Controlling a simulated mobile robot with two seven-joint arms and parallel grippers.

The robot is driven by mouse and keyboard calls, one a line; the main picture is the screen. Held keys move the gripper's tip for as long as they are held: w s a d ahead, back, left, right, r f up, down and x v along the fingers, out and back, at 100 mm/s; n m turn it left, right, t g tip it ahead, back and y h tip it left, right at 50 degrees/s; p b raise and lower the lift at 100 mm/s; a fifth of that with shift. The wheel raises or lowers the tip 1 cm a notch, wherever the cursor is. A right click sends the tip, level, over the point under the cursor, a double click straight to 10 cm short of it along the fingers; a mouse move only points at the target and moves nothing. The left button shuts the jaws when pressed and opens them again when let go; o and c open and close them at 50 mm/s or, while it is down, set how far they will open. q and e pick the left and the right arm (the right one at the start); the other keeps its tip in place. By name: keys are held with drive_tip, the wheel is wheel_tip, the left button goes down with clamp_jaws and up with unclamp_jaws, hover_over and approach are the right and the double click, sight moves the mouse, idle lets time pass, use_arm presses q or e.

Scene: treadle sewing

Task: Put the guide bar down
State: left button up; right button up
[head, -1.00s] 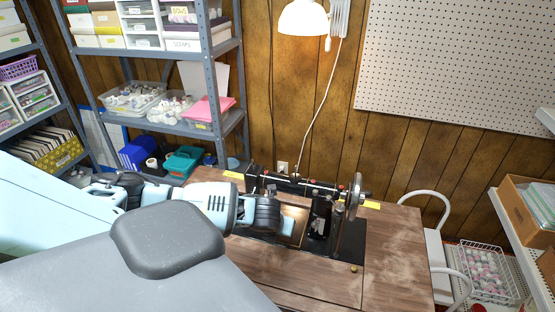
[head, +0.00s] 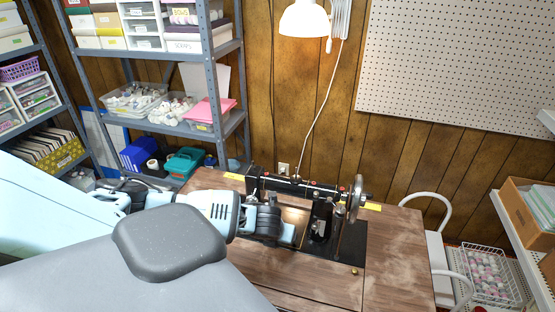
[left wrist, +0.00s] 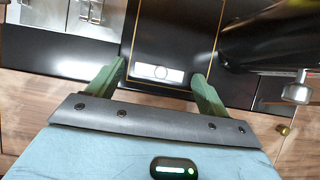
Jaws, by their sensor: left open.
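The black sewing machine (head: 300,188) sits on the wooden table with its handwheel at the right. My left gripper (head: 292,236) is low over the machine's bed, in front of the arm. In the left wrist view, its two green fingers (left wrist: 159,72) are apart. A pale silver bar with a round mark (left wrist: 147,71) lies flat on the black bed between the fingertips. It may be the guide bar, but I cannot tell for sure. Whether the fingers touch it is unclear. In the head view my gripper hides that spot. My right gripper is not in view.
The wooden table (head: 393,255) is bare to the right of the machine. A white chair (head: 437,248) stands at its right edge. A hanging lamp (head: 304,18) is above. Metal shelves (head: 222,75) with bins stand at the back left.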

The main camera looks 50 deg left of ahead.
use_arm(q)
drive_tip(key=p+v, duration=0.2)
drive_tip(key=v, duration=1)
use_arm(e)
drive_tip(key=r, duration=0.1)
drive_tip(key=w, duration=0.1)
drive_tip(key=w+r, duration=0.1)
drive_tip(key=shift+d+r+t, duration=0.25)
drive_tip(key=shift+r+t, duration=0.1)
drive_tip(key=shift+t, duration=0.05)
use_arm(q)
drive_tip(key=shift+a+r, duration=0.1)
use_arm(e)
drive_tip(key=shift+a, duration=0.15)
